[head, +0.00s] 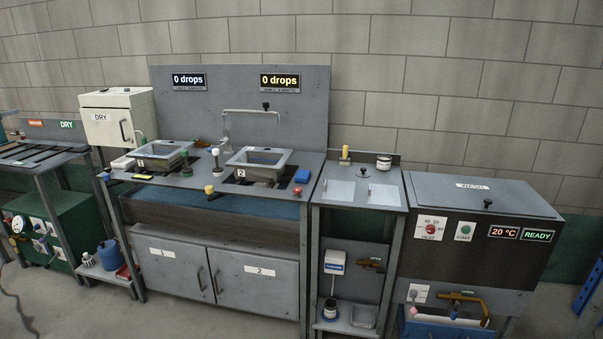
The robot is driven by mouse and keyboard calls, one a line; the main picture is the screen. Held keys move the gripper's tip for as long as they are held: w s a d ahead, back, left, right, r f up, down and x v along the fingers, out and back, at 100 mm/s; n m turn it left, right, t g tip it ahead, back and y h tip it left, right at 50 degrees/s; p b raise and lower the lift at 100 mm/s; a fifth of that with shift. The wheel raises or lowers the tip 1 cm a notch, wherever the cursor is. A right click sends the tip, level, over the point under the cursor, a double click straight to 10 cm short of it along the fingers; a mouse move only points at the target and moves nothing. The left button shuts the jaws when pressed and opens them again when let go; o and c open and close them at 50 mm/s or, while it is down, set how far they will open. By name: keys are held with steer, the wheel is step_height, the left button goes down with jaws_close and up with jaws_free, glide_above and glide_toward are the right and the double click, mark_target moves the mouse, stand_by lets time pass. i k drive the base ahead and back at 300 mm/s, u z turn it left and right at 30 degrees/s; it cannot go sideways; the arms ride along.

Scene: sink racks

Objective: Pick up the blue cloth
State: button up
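I cannot make out a blue cloth for sure in the head view. A flat blue piece (450,329) shows at the bottom edge, under the brass tap of the right-hand unit; it is cut off, and I cannot tell whether it is cloth or a tray. My gripper is not in view.
Floor shows in front.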

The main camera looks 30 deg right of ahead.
mark_target(303, 176)
steer(key=z, duration=0.05)
steer(key=i, duration=1.15)
steer(key=u, duration=0.35)
